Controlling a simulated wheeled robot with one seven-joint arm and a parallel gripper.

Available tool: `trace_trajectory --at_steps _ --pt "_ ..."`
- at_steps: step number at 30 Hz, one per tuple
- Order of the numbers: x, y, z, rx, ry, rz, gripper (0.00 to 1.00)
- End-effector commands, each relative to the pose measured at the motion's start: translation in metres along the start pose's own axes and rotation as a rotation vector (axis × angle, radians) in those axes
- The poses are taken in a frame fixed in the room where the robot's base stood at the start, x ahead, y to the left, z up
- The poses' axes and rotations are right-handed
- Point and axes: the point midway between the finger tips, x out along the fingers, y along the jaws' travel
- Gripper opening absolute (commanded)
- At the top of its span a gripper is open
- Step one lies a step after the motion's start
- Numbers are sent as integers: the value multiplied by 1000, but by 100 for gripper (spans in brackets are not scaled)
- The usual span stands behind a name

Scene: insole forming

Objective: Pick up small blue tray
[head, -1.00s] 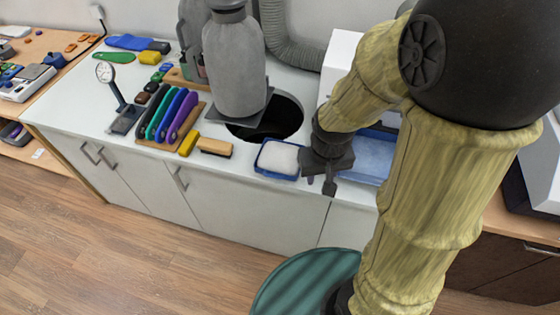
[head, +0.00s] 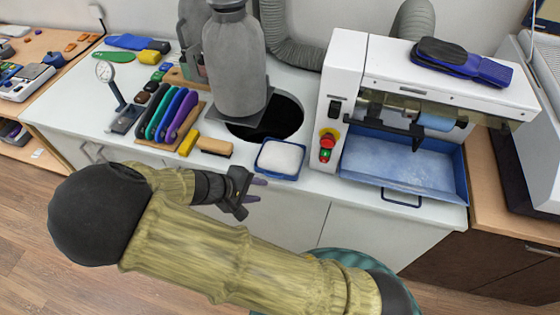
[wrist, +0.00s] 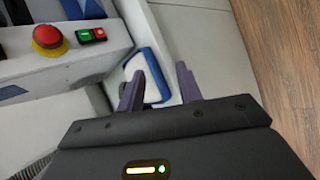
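The small blue tray (head: 277,176) sits on the white counter and holds a white, powdery fill. My gripper (head: 256,190) is just in front and to the left of the tray in the head view, near the counter's front edge. The tray (wrist: 161,82) shows beyond the fingers, partly hidden by the left one. My gripper does not appear to hold the tray.
A white machine (head: 400,78) with a red button and a larger blue tray (head: 462,180) stands to the right. A brush (head: 214,146), colored insoles (head: 175,112) and a grey bottle (head: 235,65) by a round hole stand left. The floor in front is open.

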Motion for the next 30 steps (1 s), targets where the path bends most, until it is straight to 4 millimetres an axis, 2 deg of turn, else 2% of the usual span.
trace_trajectory --at_steps 1,6,11,23,30 --pt "-9 -7 -9 -33 27 67 35" --pt "-35 -19 -29 -88 103 227 35" --pt "-45 -23 -35 -100 130 279 35" --pt "-39 -21 -35 -102 129 279 35" --pt "-5 -10 -40 -104 128 281 35"
